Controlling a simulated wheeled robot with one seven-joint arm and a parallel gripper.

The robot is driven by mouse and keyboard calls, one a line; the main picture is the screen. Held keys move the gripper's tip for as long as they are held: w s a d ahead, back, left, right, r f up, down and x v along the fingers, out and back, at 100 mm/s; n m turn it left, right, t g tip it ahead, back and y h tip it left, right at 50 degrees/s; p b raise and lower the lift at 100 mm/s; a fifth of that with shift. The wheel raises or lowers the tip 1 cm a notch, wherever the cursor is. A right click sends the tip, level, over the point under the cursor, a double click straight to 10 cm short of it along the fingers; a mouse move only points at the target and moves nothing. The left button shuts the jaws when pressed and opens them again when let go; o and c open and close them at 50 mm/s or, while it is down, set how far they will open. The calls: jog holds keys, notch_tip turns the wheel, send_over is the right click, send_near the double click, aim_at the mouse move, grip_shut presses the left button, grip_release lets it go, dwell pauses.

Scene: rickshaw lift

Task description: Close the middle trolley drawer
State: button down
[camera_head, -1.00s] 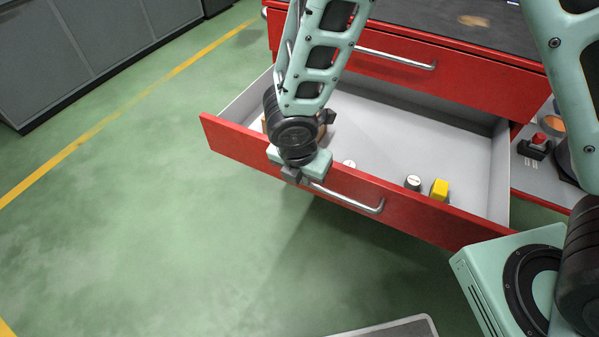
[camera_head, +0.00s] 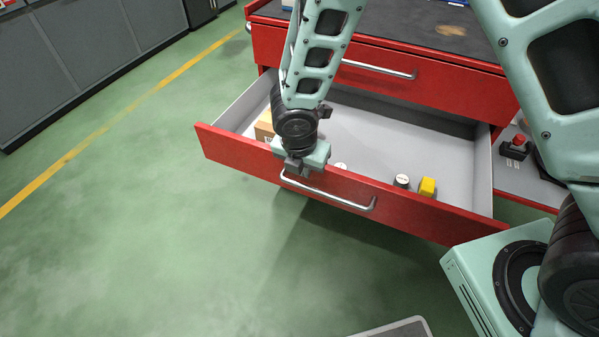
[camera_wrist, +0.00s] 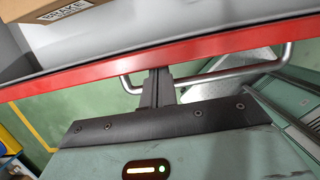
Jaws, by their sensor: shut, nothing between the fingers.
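The middle drawer (camera_head: 320,192) of the red trolley stands open, its red front toward me and its pale grey inside showing. A curved metal handle (camera_head: 335,195) runs along its front. My gripper (camera_head: 293,165) is shut and empty, pointing down at the drawer front near the handle's left part. In the wrist view my shut fingers (camera_wrist: 157,85) are close to the red front edge (camera_wrist: 90,75), by the metal handle (camera_wrist: 235,70). Whether they touch the front or handle I cannot tell.
The drawer holds a cardboard box (camera_head: 264,127), a white-topped cylinder (camera_head: 401,181) and a yellow block (camera_head: 428,187). The upper drawer (camera_head: 440,85) is above. A red button box (camera_head: 515,147) sits at right. Green floor (camera_head: 150,230) is clear at left; grey cabinets (camera_head: 90,60) stand behind.

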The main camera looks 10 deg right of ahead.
jog(key=w+d+p, duration=0.9)
jog(key=w+d, duration=0.3)
jog(key=w, duration=0.3)
jog(key=shift+a, duration=0.1)
